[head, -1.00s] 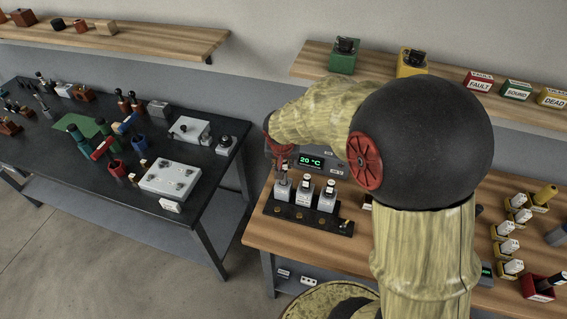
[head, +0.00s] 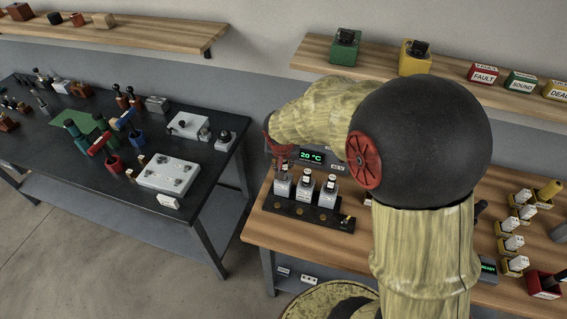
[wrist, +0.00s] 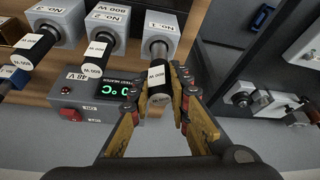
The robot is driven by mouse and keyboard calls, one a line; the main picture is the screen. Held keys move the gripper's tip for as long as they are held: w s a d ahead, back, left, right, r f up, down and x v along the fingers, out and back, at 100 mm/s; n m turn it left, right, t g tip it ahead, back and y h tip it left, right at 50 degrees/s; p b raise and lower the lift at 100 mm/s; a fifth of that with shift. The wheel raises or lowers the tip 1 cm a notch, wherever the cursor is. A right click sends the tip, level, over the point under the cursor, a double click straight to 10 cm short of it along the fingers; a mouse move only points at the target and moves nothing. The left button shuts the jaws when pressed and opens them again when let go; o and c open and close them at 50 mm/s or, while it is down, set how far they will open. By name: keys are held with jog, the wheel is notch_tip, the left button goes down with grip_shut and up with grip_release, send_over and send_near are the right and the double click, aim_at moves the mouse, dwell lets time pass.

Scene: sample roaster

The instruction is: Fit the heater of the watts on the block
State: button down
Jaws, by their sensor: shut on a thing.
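Three light grey blocks stand in a row on a dark base (head: 300,216). The block marked No. 1 (wrist: 162,24) is below my fingers, as is the leftmost block (head: 282,188) in the head view. My gripper (wrist: 160,100) is shut on a black heater with a white label (wrist: 157,76); the inverted label seems to end in W, its number unclear. The heater lines up with the metal collar (wrist: 157,48) of No. 1; how deep it sits I cannot tell. Block No. 2 (wrist: 107,22), marked 800 W, also has a black, white-labelled heater (wrist: 98,55).
A grey box with a green temperature display (wrist: 118,86) and red switch (wrist: 71,114) stands behind the blocks. Yellow holders with white-labelled parts (head: 512,242) stand at right. A black table (head: 75,170) with tools and a grey plate is at left.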

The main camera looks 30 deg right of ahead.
jog(key=shift+f+b, duration=1.35)
jog(key=shift+f, duration=0.2)
jog(key=c, duration=1.7)
grip_release()
jog(key=shift+o, duration=0.6)
jog(key=v, duration=1.2)
jog(key=shift+a, duration=0.1)
